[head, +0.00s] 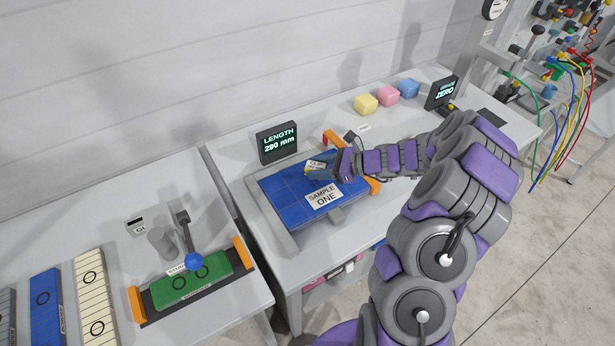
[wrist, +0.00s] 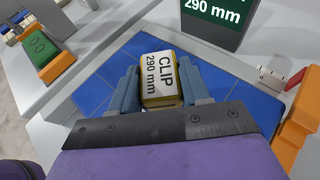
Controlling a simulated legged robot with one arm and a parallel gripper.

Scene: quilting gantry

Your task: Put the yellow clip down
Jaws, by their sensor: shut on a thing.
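The yellow clip (wrist: 160,76) carries a white label reading "CLIP 290 mm". My gripper (wrist: 163,88) is shut on it, with a blue-grey finger on each side in the wrist view. In the head view my gripper (head: 326,170) is over the far part of the blue quilted panel (head: 285,194), and the clip's label (head: 317,166) shows at its tip. The panel has a "SAMPLE ONE" label (head: 323,195). I cannot tell whether the clip touches the panel.
A display (head: 278,143) reading "LENGTH 290 mm" stands behind the panel. Orange end blocks (head: 333,139) sit at the panel's right. Yellow (head: 366,104), pink and blue blocks stand at the back. A green piece (head: 190,282) lies in a fixture on the left table.

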